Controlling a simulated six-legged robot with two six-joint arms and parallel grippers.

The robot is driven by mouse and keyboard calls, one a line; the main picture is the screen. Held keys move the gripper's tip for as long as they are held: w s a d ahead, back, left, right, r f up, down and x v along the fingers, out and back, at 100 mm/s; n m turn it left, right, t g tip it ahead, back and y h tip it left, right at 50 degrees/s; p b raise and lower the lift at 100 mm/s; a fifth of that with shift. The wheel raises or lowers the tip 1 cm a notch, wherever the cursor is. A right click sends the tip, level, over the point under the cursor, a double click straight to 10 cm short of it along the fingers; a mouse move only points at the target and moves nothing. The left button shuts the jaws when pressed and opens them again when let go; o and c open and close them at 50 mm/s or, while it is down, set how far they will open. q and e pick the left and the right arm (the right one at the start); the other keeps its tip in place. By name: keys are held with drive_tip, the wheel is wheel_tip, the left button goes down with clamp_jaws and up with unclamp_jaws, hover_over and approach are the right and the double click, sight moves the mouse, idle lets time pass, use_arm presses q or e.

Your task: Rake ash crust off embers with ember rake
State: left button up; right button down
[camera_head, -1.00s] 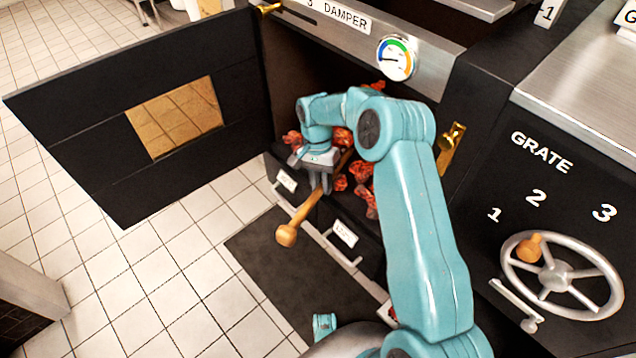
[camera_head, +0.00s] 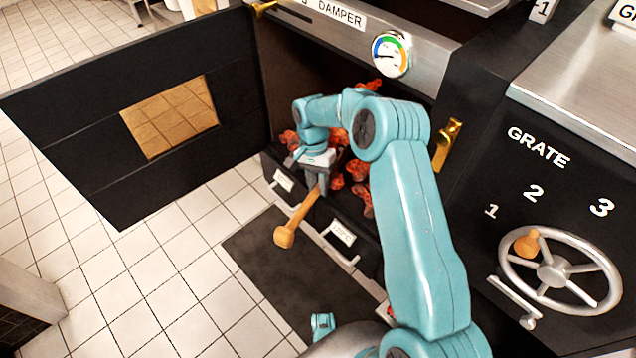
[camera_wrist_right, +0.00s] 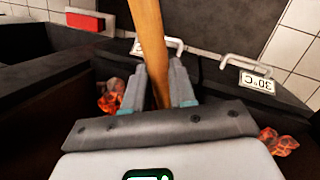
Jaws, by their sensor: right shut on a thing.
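My right gripper (camera_head: 317,182) is shut on the wooden handle of the ember rake (camera_head: 298,217), at the mouth of the open firebox. The handle slants down and left out of the firebox to a rounded knob end. The rake's head is not visible, hidden behind my gripper and arm. In the right wrist view the handle (camera_wrist_right: 149,40) runs up between the two fingers (camera_wrist_right: 158,85). Glowing orange-red embers (camera_head: 361,193) lie in the firebox behind and beside the gripper; they also show on both sides in the wrist view (camera_wrist_right: 284,144). I cannot make out a separate ash crust. My left gripper is not in view.
The black firebox door (camera_head: 75,120) stands open at the left. Drawers with handles and labels (camera_head: 342,233) sit below the opening. A gauge (camera_head: 391,54) is above, and a grate handwheel (camera_head: 560,272) is at right. A dark mat (camera_head: 290,265) and clear tiles lie in front.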

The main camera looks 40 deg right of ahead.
drive_tip(key=shift+a, duration=0.1)
drive_tip(key=shift+a, duration=0.2)
drive_tip(key=s+a, duration=0.1)
drive_tip(key=a, duration=1.3)
drive_tip(key=shift+a+f+p, duration=0.2)
drive_tip(key=shift+f+p, duration=0.05)
drive_tip(key=shift+p, duration=0.2)
idle(0.3)
drive_tip(key=shift+s+r, duration=0.1)
drive_tip(key=shift+r, duration=0.05)
drive_tip(key=d+r+p, duration=0.1)
drive_tip(key=d, duration=0.4)
drive_tip(key=d+r+p, duration=0.1)
drive_tip(key=d, duration=0.4)
drive_tip(key=w+d+p, duration=0.1)
drive_tip(key=d, duration=0.4)
drive_tip(key=shift+w+r, duration=0.1)
drive_tip(key=shift+r, duration=0.3)
drive_tip(key=shift+f+b, duration=0.95)
drive_tip(key=shift+f, duration=0.55)
idle(0.5)
